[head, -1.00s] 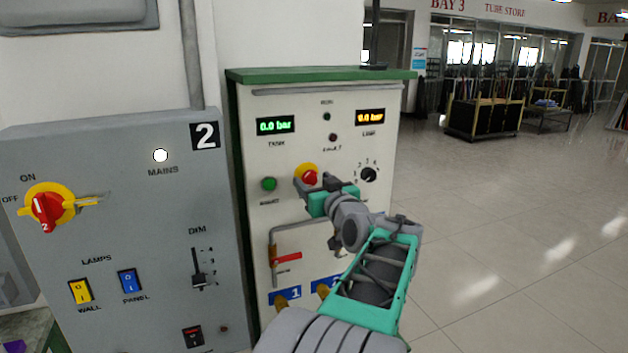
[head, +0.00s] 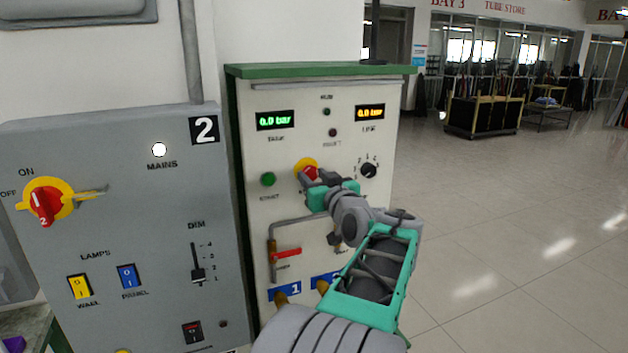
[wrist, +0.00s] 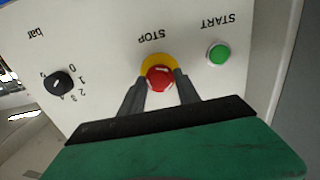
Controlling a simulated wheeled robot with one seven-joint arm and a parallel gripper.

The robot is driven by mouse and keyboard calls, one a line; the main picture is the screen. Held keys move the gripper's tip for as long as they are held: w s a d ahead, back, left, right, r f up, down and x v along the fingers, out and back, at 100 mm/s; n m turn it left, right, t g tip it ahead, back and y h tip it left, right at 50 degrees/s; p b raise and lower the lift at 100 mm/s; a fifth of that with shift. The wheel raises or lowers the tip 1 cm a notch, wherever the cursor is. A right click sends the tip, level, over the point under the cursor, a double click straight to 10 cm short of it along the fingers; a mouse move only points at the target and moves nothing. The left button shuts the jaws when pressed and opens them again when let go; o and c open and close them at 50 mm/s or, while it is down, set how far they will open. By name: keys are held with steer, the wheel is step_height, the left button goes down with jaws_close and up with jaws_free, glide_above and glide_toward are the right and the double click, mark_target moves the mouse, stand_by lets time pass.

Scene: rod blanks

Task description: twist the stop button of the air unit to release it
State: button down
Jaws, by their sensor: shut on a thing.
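The air unit (head: 340,105) is a cream panel with a green top. Its red stop button (head: 309,173) sits on a yellow ring, partly hidden by my gripper in the head view. In the wrist view the stop button (wrist: 159,79) lies between my two dark fingers, under the upside-down word STOP. My gripper (head: 312,180) is at the panel face, its fingers shut on the sides of the button; it also shows in the wrist view (wrist: 160,84).
The green start button (head: 268,180) is left of the stop button, and a black selector knob (head: 368,170) is right of it. A red-handled valve (head: 287,254) is below. The grey mains cabinet (head: 120,220) stands at the left. Open floor (head: 500,250) lies to the right.

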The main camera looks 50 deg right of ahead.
steer(key=shift+f+b, duration=0.25)
steer(key=shift+b, duration=0.15)
steer(key=shift+r, duration=0.25)
steer(key=c, duration=0.9)
jaws_free()
steer(key=shift+o, duration=0.2)
steer(key=shift+s, duration=0.1)
steer(key=b+v, duration=0.2)
steer(key=v, duration=0.5)
steer(key=shift+s+a+b, duration=0.15)
steer(key=shift+s+b, duration=0.15)
steer(key=shift+b, duration=0.05)
